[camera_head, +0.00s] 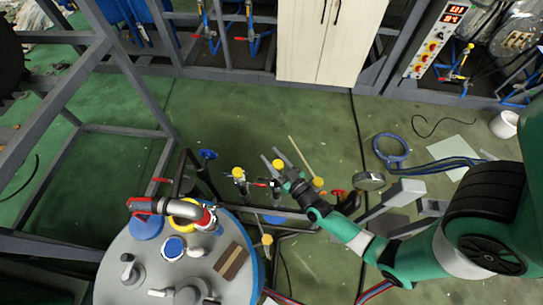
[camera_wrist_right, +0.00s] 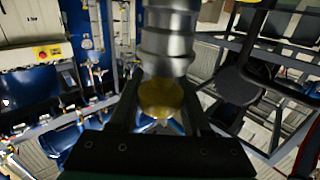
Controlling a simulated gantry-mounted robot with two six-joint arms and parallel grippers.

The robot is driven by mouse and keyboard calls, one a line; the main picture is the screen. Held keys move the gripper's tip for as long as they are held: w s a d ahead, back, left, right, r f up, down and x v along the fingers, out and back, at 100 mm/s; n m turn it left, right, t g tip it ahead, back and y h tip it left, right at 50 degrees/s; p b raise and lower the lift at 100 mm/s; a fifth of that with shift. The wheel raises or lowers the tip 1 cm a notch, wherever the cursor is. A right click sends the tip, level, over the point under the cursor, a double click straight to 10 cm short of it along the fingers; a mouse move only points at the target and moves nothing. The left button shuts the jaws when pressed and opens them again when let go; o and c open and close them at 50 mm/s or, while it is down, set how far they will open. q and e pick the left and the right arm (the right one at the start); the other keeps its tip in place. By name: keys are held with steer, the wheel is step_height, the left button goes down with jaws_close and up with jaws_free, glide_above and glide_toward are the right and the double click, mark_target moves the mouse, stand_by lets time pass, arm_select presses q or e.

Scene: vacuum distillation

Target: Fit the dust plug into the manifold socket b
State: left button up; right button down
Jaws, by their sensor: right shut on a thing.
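My right gripper (camera_head: 270,156) reaches in from the right, over the manifold (camera_head: 285,212) in the middle of the head view. It is shut on a small yellow dust plug (camera_head: 278,164), which shows between its two grey fingers. In the right wrist view, the yellow plug (camera_wrist_right: 160,98) sits between the fingers, and a ribbed silver cylinder (camera_wrist_right: 167,40) rises just beyond it. I cannot tell whether the plug touches that cylinder. Other yellow tops (camera_head: 238,172) (camera_head: 318,182) stand along the manifold. Socket b cannot be told apart. My left gripper is not in view.
A large grey vessel lid (camera_head: 130,250) with fittings and a red-and-grey hose fills the lower left. A round gauge (camera_head: 370,181) stands right of the manifold. A blue ring (camera_head: 390,150) lies on the green floor. A grey frame (camera_head: 110,128) stands at the left.

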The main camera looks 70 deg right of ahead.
step_height(320, 180, down, 6)
steer(key=b, duration=0.5)
steer(key=shift+r, duration=0.15)
steer(key=shift+f+b, duration=2)
steer(key=shift+f, duration=0.3)
stand_by(1.2)
steer(key=shift+c, duration=1.4)
jaws_free()
steer(key=p+v, duration=0.3)
steer(key=v, duration=0.8)
steer(key=shift+s+a, duration=0.2)
steer(key=shift+s, duration=0.1)
steer(key=shift+w, duration=0.1)
